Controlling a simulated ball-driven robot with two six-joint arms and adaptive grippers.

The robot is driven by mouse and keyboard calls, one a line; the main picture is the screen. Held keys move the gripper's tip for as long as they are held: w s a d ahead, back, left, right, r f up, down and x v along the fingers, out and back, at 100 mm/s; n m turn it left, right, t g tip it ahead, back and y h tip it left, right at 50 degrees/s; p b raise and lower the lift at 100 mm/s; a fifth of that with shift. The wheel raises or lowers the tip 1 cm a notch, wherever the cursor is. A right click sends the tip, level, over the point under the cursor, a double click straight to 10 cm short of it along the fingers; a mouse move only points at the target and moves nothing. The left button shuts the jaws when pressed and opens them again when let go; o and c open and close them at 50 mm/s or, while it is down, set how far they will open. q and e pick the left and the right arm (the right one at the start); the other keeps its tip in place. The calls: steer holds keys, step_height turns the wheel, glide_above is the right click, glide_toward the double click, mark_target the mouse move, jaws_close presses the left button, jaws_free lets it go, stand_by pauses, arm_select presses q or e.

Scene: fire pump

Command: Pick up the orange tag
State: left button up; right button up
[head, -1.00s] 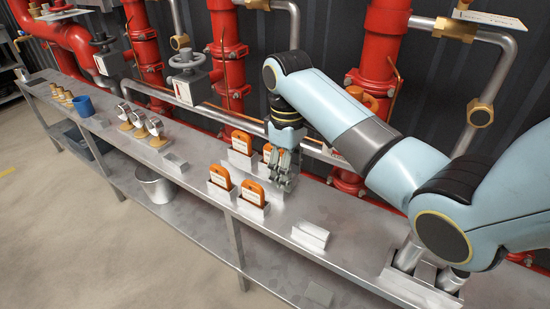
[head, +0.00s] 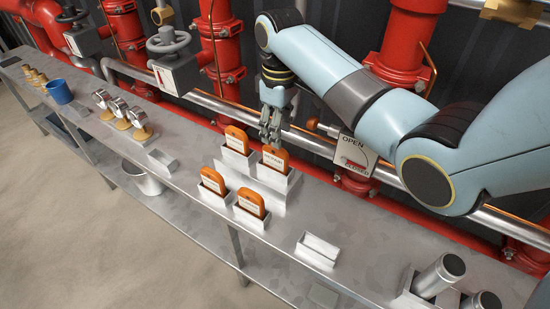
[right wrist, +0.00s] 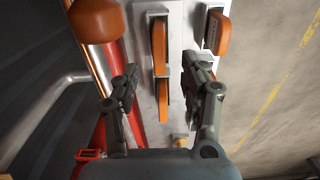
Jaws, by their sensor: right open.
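Several orange tags stand upright in grey metal holders on the bench: back left (head: 236,140), back right (head: 275,159), front left (head: 213,181) and front right (head: 251,202). My right gripper (head: 271,138) points down at the top of the back right tag, with its fingers apart. In the right wrist view, the open gripper (right wrist: 159,72) has two tags in line between its fingers, one farther (right wrist: 160,46) and one nearer (right wrist: 163,100). Contact with a tag cannot be told. Another tag (right wrist: 222,36) stands outside the right finger. My left gripper is not in view.
Red pipes (head: 222,45) and a valve with an open/closed sign (head: 352,152) stand close behind the tags. An empty holder (head: 319,248) is to the right on the bench (head: 190,130). Gauges (head: 120,107) and a blue cup (head: 59,91) are to the left.

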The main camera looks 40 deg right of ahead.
mark_target(275, 149)
steer(key=shift+f, duration=0.6)
steer(key=shift+w+f, duration=0.1)
steer(key=shift+f, duration=0.2)
steer(key=f, duration=0.3)
steer(key=f+b, duration=0.1)
steer(key=shift+w+a+f, duration=0.15)
steer(key=shift+w+f, duration=0.15)
steer(key=shift+w, duration=0.05)
steer(key=shift+f, duration=0.25)
steer(key=c, duration=0.3)
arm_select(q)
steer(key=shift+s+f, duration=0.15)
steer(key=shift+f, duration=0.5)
arm_select(e)
steer(key=shift+r, duration=0.1)
jaws_close()
